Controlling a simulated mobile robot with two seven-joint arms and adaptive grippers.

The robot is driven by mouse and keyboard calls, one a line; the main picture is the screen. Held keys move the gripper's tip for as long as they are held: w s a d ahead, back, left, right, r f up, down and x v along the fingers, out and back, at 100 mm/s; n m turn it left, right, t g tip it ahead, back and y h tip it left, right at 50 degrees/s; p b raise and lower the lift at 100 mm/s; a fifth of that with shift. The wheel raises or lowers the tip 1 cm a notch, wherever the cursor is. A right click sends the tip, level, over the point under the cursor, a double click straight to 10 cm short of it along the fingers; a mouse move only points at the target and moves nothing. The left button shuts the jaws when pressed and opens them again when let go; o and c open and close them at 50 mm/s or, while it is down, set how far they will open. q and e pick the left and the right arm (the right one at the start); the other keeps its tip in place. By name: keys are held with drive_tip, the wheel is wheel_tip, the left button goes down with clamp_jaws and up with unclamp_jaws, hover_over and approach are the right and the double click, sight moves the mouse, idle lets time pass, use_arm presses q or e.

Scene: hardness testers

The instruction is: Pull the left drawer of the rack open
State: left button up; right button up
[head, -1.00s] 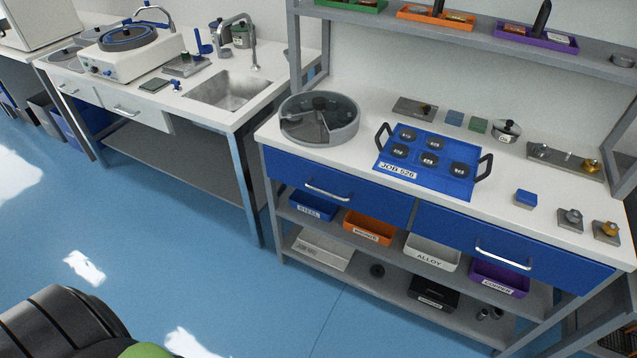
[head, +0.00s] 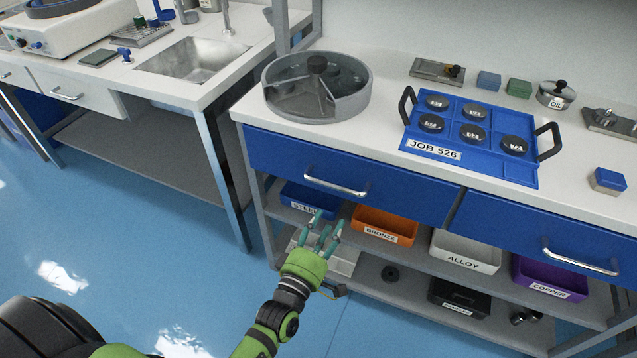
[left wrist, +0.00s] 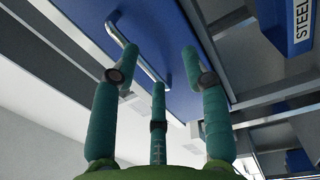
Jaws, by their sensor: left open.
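The rack's left drawer (head: 400,198) is a blue front under the white worktop, and it is shut. Its silver bar handle (head: 335,186) sits left of the middle of that front. My left gripper (head: 323,232) is open and empty below and in front of the handle, with its teal fingers pointing up toward it. In the left wrist view the handle (left wrist: 138,48) runs slantwise beyond the spread fingers (left wrist: 158,85), apart from them. My right gripper is not in view.
Below the drawer are bins: blue (head: 308,199), orange (head: 384,225), grey (head: 465,251) and purple (head: 548,278). The right drawer (head: 530,243) is shut. A blue tray (head: 470,172) and a round sectioned bowl (head: 318,88) stand on top. The blue floor in front is clear.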

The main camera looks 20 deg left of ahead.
sight(333, 187)
use_arm(q)
drive_tip(key=r, duration=0.1)
drive_tip(key=w+a+r+n+t, duration=0.1)
drive_tip(key=r, duration=0.1)
drive_tip(key=w+r+n, duration=0.1)
drive_tip(key=shift+a+r+t+y, duration=0.2)
drive_tip(key=shift+a+t+y, duration=0.1)
drive_tip(key=x, duration=0.4)
drive_tip(key=shift+w+d, duration=0.1)
drive_tip(key=shift+w, duration=0.3)
drive_tip(key=shift+w+r+b, duration=0.1)
drive_tip(key=shift+w+b, duration=0.2)
drive_tip(key=shift+w, duration=0.25)
clamp_jaws()
